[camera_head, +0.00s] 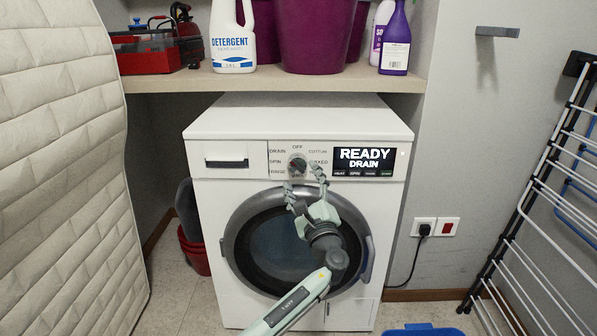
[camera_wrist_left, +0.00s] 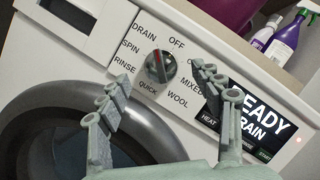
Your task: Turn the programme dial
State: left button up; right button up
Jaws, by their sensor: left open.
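The programme dial (camera_head: 297,163) is a round dark grey knob on the front panel of the white washing machine (camera_head: 230,125). In the left wrist view the dial (camera_wrist_left: 160,67) has a red mark pointing up and left towards DRAIN. The display (camera_head: 363,160) reads READY DRAIN. My left gripper (camera_head: 304,178) is open and empty in front of the panel, just below the dial. In the left wrist view its fingers (camera_wrist_left: 163,78) lie left and right of the dial; contact cannot be told. My right gripper is not in view.
A shelf (camera_head: 160,83) above the machine holds a detergent bottle (camera_head: 232,45), a purple tub (camera_head: 315,35) and a red toolbox (camera_head: 145,57). A padded mattress (camera_head: 65,170) stands at left, a drying rack (camera_head: 545,200) at right. The round door (camera_head: 245,245) is shut.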

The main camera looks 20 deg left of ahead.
pick_arm(q)
jog(key=v, duration=0.7)
jog(key=shift+s+d, duration=0.2)
jog(key=shift+s, duration=0.15)
jog(key=shift+a+f, duration=0.1)
jog(key=shift+f, duration=0.05)
